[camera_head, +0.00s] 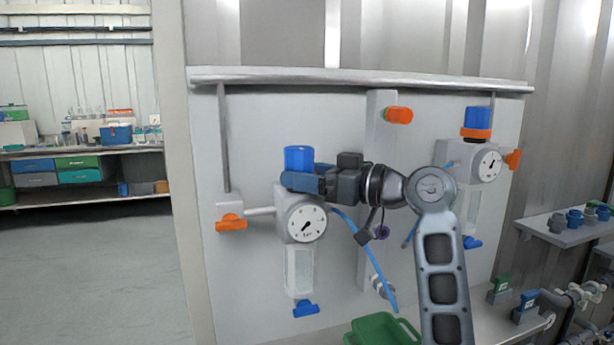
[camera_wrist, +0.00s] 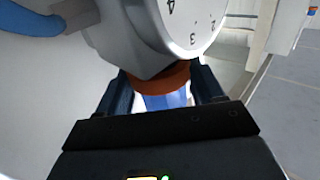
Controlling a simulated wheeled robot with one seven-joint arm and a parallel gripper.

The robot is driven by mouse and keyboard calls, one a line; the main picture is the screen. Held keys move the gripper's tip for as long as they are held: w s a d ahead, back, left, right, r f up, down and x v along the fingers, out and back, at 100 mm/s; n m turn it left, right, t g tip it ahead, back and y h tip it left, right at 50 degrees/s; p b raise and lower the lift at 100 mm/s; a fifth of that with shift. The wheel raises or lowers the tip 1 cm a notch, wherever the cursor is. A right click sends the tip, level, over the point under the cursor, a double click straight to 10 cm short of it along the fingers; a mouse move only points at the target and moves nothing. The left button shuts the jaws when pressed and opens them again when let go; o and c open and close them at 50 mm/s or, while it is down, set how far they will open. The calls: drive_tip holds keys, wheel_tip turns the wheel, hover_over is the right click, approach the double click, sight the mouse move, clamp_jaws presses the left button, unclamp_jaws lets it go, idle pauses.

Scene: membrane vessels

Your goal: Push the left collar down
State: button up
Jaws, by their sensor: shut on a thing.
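The left collar is an orange ring (camera_wrist: 162,79) under the blue knob (camera_head: 299,157) of the left gauge unit (camera_head: 301,214). In the wrist view it lies against the grey housing, with the blue knob (camera_wrist: 168,101) on its other side. My gripper (camera_head: 299,181) comes from the right at collar height, its blue fingers on either side of it. It is shut on the collar; the wrist view also shows my gripper (camera_wrist: 164,88). In the head view the fingers hide the collar.
A right gauge unit (camera_head: 474,165) has its own blue knob and orange collar (camera_head: 476,133). An orange valve handle (camera_head: 231,222) is left of the left gauge, a blue one (camera_head: 306,308) below. A blue hose (camera_head: 372,252) hangs under my arm. A green container (camera_head: 382,331) stands below.

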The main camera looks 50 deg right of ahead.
drive_tip(key=o, duration=1.5)
drive_tip(key=shift+f, duration=0.2)
drive_tip(key=shift+s, duration=0.1)
drive_tip(key=s, duration=0.2)
drive_tip(key=s+d, duration=0.1)
drive_tip(key=s, duration=0.2)
drive_tip(key=s+b, duration=0.1)
drive_tip(key=s, duration=0.1)
drive_tip(key=shift+s+d, duration=0.25)
